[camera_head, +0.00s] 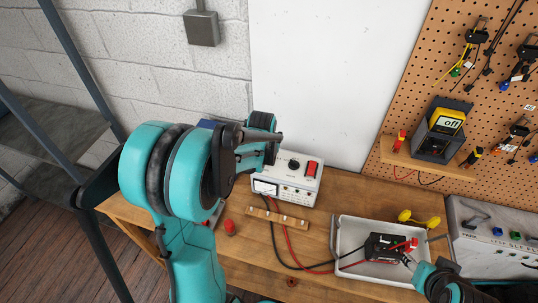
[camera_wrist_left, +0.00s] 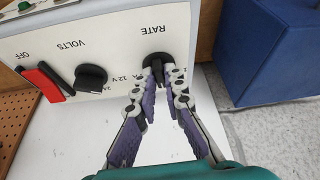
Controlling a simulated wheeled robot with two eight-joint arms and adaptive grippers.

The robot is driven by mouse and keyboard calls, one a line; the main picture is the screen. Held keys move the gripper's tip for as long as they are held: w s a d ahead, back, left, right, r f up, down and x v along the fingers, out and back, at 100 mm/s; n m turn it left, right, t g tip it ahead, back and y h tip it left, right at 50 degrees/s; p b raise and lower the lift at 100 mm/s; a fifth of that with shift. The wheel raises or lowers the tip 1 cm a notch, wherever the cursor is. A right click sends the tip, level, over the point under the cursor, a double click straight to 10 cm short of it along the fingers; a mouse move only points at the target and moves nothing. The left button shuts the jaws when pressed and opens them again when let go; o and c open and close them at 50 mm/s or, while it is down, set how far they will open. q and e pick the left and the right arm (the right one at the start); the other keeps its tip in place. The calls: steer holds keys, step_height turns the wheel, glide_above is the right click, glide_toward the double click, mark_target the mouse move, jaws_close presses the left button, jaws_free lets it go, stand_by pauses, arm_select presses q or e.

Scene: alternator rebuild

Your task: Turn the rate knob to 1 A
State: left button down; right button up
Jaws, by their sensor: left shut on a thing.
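The white charger box (camera_head: 290,180) stands at the back of the bench. Its face shows upside down in the left wrist view, with the black rate knob (camera_wrist_left: 157,70) under the word RATE. My left gripper (camera_wrist_left: 160,86) is shut on the rate knob, a fingertip on each side of it. The knob's setting is hard to read because the fingers cover much of its scale. In the head view my left gripper (camera_head: 272,152) is at the charger's left, largely hidden by my arm. My right gripper (camera_head: 408,260) is partly seen at the lower right, by the tray.
The black volts knob (camera_wrist_left: 91,77) and red OFF switch (camera_wrist_left: 42,82) are on the same face. A blue box (camera_wrist_left: 268,55) stands close beside the charger. A grey tray (camera_head: 345,222) holds a black battery (camera_head: 382,247) with leads. A red cap (camera_head: 230,227) is on the bench.

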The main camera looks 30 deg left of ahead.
arm_select(q)
steer(key=n+y, duration=0.1)
steer(key=n, duration=0.2)
steer(key=n+g+y+b, duration=0.1)
steer(key=n, duration=0.2)
steer(key=shift+w+d, duration=0.15)
steer(key=shift+d, duration=0.05)
steer(key=n+g, duration=0.1)
steer(key=n, duration=0.1)
steer(key=n+g, duration=0.1)
steer(key=n, duration=0.1)
steer(key=shift+w+d+n+y+b, duration=0.1)
steer(key=shift+w+n+y+b, duration=0.05)
steer(key=shift+n+y+b, duration=0.25)
steer(key=c, duration=1.6)
jaws_free()
steer(key=v, duration=1.2)
steer(key=shift+d, duration=0.1)
